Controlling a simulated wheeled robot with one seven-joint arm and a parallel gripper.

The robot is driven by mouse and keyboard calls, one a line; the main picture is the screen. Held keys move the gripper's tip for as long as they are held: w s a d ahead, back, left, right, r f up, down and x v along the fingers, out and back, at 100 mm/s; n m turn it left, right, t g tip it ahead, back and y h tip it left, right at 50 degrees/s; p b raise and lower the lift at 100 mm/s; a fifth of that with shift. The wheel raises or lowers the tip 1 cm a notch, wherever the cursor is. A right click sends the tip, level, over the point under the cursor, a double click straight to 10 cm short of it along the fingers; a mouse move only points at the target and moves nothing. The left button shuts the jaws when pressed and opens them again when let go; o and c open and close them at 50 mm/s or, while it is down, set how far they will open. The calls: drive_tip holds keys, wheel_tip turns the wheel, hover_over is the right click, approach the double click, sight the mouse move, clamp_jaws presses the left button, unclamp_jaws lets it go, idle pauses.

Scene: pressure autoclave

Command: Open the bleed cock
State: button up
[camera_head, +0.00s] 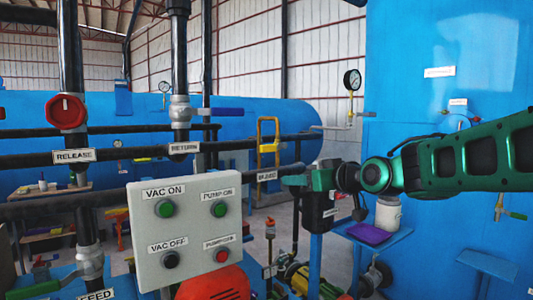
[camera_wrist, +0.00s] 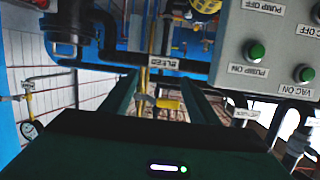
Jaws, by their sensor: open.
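The bleed label (camera_head: 266,176) is on the dark horizontal pipe in the head view; it shows upside down in the wrist view (camera_wrist: 164,62). A yellow lever-like part (camera_wrist: 167,103) beside a thin brass-coloured upright (camera_wrist: 143,85) appears between my fingers in the wrist view; it seems to be the bleed cock. In the head view, a yellow part (camera_head: 268,147) stands just above the label, but I cannot tell it surely from the yellow frame behind. My gripper (camera_head: 289,181) is open and empty, just right of the label. Its two fingers flank the yellow part (camera_wrist: 159,77), with no contact visible.
A grey button panel (camera_head: 187,229) stands left of my gripper. A red release handwheel (camera_head: 67,111) is at the far left. A pressure gauge (camera_head: 352,80) rises behind my arm. A blue shelf (camera_head: 397,240) holds a white pot. Dark pipes cross near my gripper.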

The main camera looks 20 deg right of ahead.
drive_tip(key=n+t+y, duration=0.1)
drive_tip(key=t+y, duration=0.1)
approach(269, 149)
drive_tip(key=x, duration=1)
drive_tip(key=shift+w, duration=0.4)
drive_tip(key=c, duration=1.2)
drive_tip(key=shift+a, duration=0.2)
